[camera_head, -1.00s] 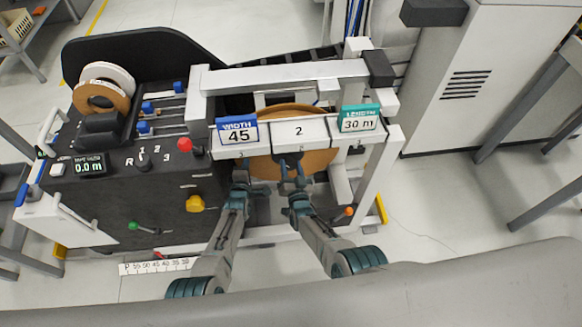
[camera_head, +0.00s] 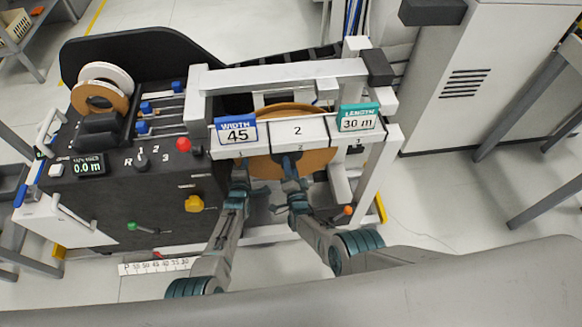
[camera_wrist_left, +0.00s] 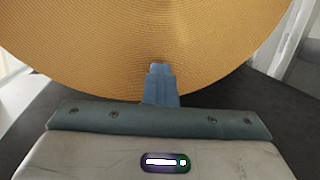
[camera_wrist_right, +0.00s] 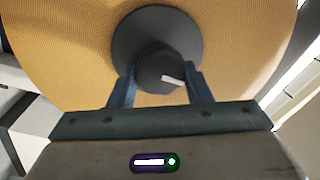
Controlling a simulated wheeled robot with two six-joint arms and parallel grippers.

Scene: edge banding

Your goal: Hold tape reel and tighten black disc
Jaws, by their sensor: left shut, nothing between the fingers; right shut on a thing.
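The tape reel (camera_head: 316,160) is a large tan disc mounted upright in the machine behind the white beam, and it fills much of the left wrist view (camera_wrist_left: 150,40). The black disc (camera_wrist_right: 130,40) sits at the reel's centre, with a dark knob (camera_wrist_right: 160,68) bearing a white mark at its front. My right gripper (camera_wrist_right: 160,88) is shut on the knob, one blue finger on each side. My left gripper (camera_wrist_left: 160,70) is shut and empty, its fingertips in front of the reel's lower face. I cannot tell whether they touch it. In the head view the beam hides the disc.
The white beam (camera_head: 293,134) with the WIDTH 45 sign (camera_head: 237,132) and 30 m sign (camera_head: 357,119) runs just above my grippers. The dark control panel (camera_head: 110,205) stands at left. A white frame post (camera_head: 378,180) stands at right, beside open floor.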

